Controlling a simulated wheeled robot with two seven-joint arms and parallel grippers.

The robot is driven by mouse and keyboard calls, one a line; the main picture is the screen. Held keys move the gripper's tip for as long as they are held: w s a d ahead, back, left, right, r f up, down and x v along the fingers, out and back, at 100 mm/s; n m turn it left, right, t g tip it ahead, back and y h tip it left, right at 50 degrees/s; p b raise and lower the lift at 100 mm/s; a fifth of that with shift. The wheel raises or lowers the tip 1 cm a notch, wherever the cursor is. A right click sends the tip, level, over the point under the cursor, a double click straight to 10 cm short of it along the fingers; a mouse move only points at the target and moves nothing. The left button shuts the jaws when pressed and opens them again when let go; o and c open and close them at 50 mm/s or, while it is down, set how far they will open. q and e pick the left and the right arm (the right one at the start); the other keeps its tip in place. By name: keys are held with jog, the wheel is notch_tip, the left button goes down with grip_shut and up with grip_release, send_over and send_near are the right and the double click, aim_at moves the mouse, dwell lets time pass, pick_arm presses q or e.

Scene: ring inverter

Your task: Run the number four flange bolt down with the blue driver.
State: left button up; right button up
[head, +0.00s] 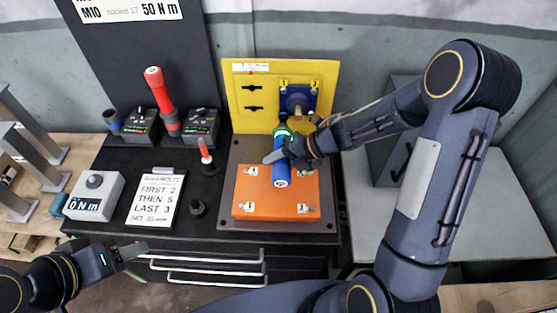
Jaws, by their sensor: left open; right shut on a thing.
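The blue driver (281,176) stands over the orange housing (275,196), its green-ringed upper part near the blue flange (297,97) on the yellow plate (245,115). My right gripper (284,150) is shut on the driver's body and partly covers it. Small white number labels sit at the housing's corners and yellow ones above the flange, too small to read surely. I cannot make out the number four bolt, or whether the driver tip touches any bolt. My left gripper (128,254) is open and empty, low at the left, in front of the bench.
A red driver (160,92) stands at the back between two dark units (201,123). A clipboard (156,200), a grey torque display box (93,195), a red-topped tool (206,158) and a black knob-like piece (197,208) are on the black bench. Drawer handles (205,268) project at the front.

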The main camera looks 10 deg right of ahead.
aim_at(278, 175)
jog(key=shift+s+a+b, duration=0.25)
jog(key=shift+s+a, duration=0.05)
jog(key=shift+s, duration=0.65)
jog(key=shift+s+a+b, duration=0.2)
jog(key=shift+s+a, duration=0.1)
jog(key=shift+s, duration=0.65)
